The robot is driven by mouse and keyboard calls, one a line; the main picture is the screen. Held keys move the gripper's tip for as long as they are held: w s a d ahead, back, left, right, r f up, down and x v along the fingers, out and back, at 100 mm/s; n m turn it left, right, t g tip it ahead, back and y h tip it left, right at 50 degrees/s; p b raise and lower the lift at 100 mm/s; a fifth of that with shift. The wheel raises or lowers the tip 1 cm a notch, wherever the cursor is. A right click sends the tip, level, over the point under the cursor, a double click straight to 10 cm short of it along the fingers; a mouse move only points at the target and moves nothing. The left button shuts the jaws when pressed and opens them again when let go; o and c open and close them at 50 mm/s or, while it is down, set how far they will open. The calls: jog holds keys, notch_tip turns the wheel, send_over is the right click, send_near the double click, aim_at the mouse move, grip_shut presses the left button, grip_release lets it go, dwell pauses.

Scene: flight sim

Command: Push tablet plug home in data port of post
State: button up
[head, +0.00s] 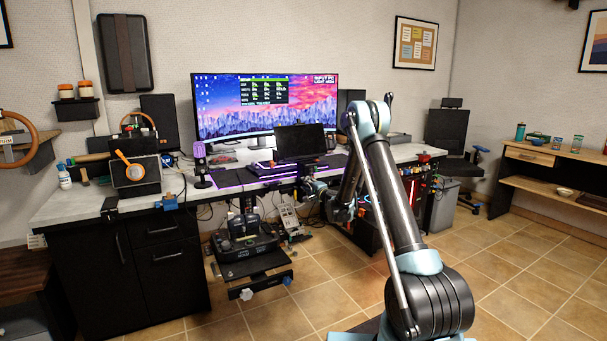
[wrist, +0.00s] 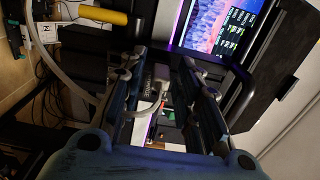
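My gripper (head: 308,188) is low at the front edge of the desk, below a dark tablet-like screen (head: 300,141). In the wrist view its two fingers (wrist: 163,62) stand apart. A small pale grey plug-like piece (wrist: 160,74) shows between them, with gaps on both sides. A thin pale cable and a bit of red show just below it. A pale cable (wrist: 72,80) also loops past the left finger. I cannot make out the data port or how deep the plug sits. The post is not clearly distinguishable.
A wide lit monitor (head: 265,105) stands on the grey desk (head: 90,203). Pedals on a dark stand (head: 245,246) are under the desk, left of my gripper. A dark case with red lights (head: 372,222) is to its right. The tiled floor at front right is clear.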

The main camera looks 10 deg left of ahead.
grip_shut()
jog(key=shift+s+d, duration=0.1)
jog(key=shift+v, duration=2.75)
jog(key=shift+s, duration=0.1)
jog(key=shift+f, duration=0.1)
jog(key=shift+s+d+f, duration=0.15)
jog(key=shift+f, duration=1.1)
jog(key=shift+s+d+f, duration=0.1)
jog(key=shift+s+f, duration=0.05)
jog(key=shift+f, duration=1.1)
